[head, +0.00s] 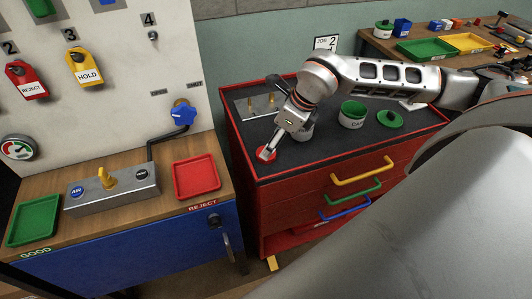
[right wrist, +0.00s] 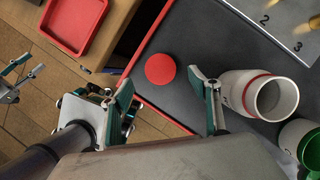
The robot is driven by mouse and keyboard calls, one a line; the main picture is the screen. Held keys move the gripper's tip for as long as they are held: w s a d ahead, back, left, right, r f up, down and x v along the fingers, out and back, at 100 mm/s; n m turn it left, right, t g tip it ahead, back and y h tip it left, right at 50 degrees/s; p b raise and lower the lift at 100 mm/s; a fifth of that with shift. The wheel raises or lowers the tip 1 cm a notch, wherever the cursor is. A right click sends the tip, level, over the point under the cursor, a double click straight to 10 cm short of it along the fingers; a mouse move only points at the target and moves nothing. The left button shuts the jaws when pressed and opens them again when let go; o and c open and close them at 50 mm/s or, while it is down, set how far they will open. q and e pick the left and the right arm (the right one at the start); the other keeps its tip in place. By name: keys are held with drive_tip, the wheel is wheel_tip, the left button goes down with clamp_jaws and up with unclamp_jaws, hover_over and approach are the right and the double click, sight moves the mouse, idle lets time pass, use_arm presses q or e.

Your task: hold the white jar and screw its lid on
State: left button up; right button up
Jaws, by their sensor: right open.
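A red round lid (right wrist: 160,69) lies flat on the dark cart top; in the head view it (head: 265,154) is near the front left corner. An open white jar (right wrist: 270,95) with a red ring stands right of it, partly hidden behind my right gripper in the head view (head: 303,134). My right gripper (head: 270,152) is over the lid; in the right wrist view its open, empty fingers (right wrist: 164,104) are apart, the right finger close to the jar. Part of what looks like my left gripper (right wrist: 18,78) shows at the left edge of that view; its jaws are unclear.
A second white jar (head: 352,121), green inside, and a green lid (head: 389,119) are farther right on the red cart (head: 290,190). A metal plate with pegs (head: 250,108) lies behind. A bench with a red tray (head: 196,177) is at left. Dark cart top around the red lid is clear.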

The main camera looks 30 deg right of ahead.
sight(273, 158)
drive_tip(key=p+x, duration=0.1)
drive_tip(key=x, duration=0.4)
drive_tip(key=shift+f, duration=0.1)
drive_tip(key=c, duration=0.9)
